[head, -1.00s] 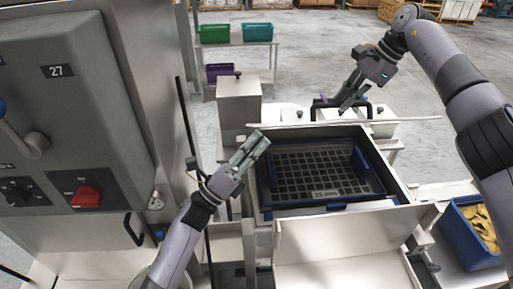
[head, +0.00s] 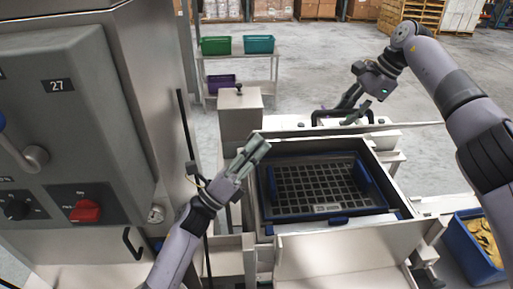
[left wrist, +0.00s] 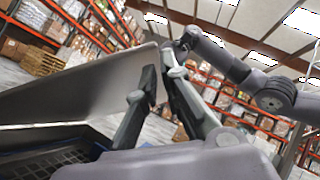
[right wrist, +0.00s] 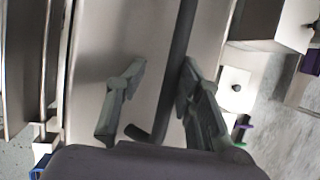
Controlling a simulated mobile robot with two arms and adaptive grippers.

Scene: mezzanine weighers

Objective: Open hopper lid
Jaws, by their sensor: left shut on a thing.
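The hopper lid (head: 345,130) stands raised at the back of the hopper and shows nearly edge-on in the head view. In the left wrist view the lid (left wrist: 75,95) is a broad grey plate reaching to the fingers. My left gripper (head: 260,146) is shut on the lid's left edge. My right gripper (head: 350,112) is behind the lid, by its black handle (head: 322,113). In the right wrist view its fingers (right wrist: 162,85) are apart, with the dark handle bar (right wrist: 178,70) between them. The open hopper (head: 385,165) holds a dark grid (head: 310,185) with blue edges.
A grey control cabinet (head: 75,130) stands close at left. A blue bin (head: 470,250) of yellowish pieces is at lower right. A shelf (head: 260,70) with green, teal and purple bins stands behind. A metal box (head: 240,118) is just beyond my left gripper.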

